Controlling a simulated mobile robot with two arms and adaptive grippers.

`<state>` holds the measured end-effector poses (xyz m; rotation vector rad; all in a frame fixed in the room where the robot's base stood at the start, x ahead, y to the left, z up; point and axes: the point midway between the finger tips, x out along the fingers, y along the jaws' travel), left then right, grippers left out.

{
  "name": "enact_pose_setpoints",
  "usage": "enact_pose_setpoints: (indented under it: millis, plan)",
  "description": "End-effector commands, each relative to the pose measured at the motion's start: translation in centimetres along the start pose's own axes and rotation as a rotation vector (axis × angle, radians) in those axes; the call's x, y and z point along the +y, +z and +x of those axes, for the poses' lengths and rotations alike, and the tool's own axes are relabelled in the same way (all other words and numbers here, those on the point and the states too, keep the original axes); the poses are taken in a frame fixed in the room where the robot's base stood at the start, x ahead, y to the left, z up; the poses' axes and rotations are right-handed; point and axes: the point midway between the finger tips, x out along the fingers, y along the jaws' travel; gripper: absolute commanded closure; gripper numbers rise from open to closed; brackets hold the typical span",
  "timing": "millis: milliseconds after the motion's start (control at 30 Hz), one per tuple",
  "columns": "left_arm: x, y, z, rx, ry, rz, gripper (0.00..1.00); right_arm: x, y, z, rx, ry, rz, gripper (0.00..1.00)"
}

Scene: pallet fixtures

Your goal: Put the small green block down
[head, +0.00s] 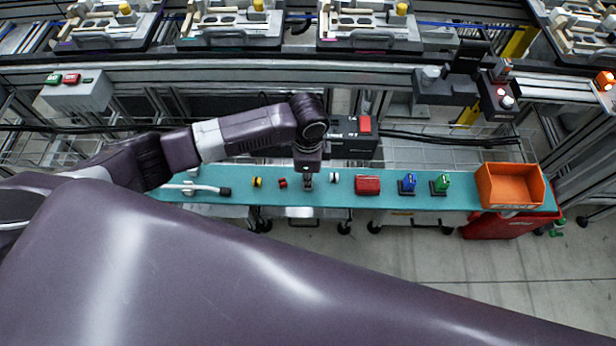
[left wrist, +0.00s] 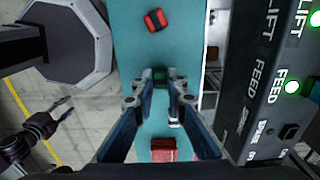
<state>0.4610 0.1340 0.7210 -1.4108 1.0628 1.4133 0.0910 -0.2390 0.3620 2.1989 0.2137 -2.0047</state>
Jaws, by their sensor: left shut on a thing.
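The small green block (left wrist: 160,75) shows between the fingertips of my left gripper (left wrist: 160,84) in the left wrist view. The fingers are shut on it and cover its sides. In the head view my left gripper (head: 307,182) points down over the middle of the narrow teal shelf (head: 350,200); the block cannot be made out there. The teal shelf also lies below the block in the left wrist view (left wrist: 135,60). I cannot tell whether the block touches the shelf.
Near the gripper are a red-and-black piece (head: 283,183) and a white piece (head: 334,177). Farther right are a red box (head: 367,185), blue (head: 407,183) and green (head: 441,183) items and an orange bin (head: 510,187). A dark control box (head: 352,138) stands behind the shelf.

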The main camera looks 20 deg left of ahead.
Motion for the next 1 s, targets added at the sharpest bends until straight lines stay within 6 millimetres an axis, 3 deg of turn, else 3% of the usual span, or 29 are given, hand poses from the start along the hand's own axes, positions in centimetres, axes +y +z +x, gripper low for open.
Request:
enact_pose_setpoints:
  millis: [333,367,500,833,1000]
  plan:
    - [0.0,0.0,0.3,0.0,0.0,0.0,1.0,-0.3,0.1,0.0,-0.002,-0.003,-0.003,0.6]
    - [0.0,-0.1,0.3,0.001,-0.001,0.0,0.85,-0.3,0.1,0.0,-0.002,-0.004,-0.003,0.6]
    - [0.0,0.0,0.3,0.001,-0.001,0.0,0.7,-0.6,0.1,0.0,-0.001,-0.007,-0.002,0.6]
    - [-0.1,0.0,-0.1,0.001,-0.002,0.0,0.7,-0.8,0.0,0.0,0.0,-0.009,-0.002,0.6]
    - [-0.1,-0.1,-2.3,0.004,-0.004,0.0,0.7,-0.8,0.0,-0.1,0.0,-0.009,-0.002,0.6]
